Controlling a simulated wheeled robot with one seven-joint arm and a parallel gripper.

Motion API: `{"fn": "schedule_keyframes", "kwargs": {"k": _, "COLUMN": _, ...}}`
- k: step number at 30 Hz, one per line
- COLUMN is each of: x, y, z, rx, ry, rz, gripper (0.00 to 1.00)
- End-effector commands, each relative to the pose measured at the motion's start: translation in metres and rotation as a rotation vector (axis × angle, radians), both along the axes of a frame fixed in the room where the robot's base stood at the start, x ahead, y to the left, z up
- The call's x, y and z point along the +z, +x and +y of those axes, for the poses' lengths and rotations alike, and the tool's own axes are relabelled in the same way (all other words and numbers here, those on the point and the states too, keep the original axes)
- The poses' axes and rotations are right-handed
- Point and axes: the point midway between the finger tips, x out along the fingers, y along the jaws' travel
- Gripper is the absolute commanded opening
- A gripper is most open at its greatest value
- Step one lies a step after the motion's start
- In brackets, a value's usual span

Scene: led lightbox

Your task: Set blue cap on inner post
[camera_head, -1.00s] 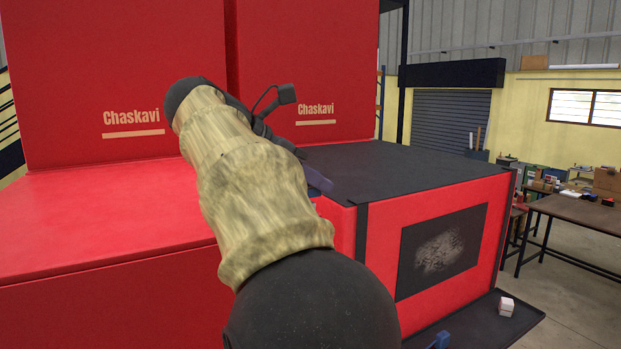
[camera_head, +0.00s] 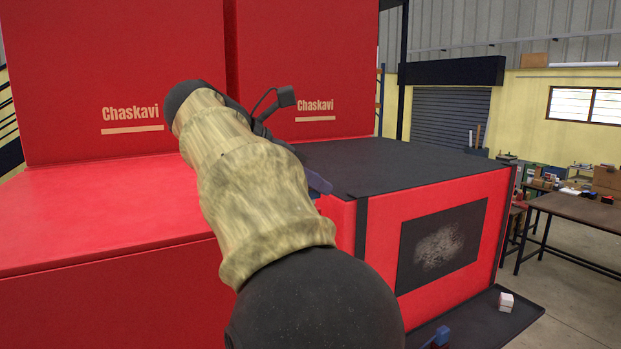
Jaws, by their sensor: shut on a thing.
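My gripper (camera_head: 318,183) shows only as a dark bluish end piece sticking out to the right from behind my tan arm, at the front left corner of the black-topped red box (camera_head: 420,170). It is shut on a small blue thing, likely the blue cap, of which only a sliver shows below the end piece; the arm hides the rest. Another blue piece (camera_head: 440,337) stands on the black ledge (camera_head: 475,325) at the bottom edge of the view, partly cut off. I cannot make out the inner post.
A small white cube (camera_head: 506,301) sits on the ledge in front of the red box. Tall red panels (camera_head: 300,50) stand behind my arm, with a red surface (camera_head: 100,205) at left. A brown table (camera_head: 580,210) stands apart at right.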

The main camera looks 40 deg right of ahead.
Motion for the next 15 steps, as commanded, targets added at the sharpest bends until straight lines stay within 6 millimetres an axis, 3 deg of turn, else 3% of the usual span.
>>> {"fn": "schedule_keyframes", "kwargs": {"k": 15, "x": -0.0111, "y": -0.0001, "z": 0.0000, "rx": 0.001, "ry": 0.000, "rz": 0.001, "gripper": 0.07}}
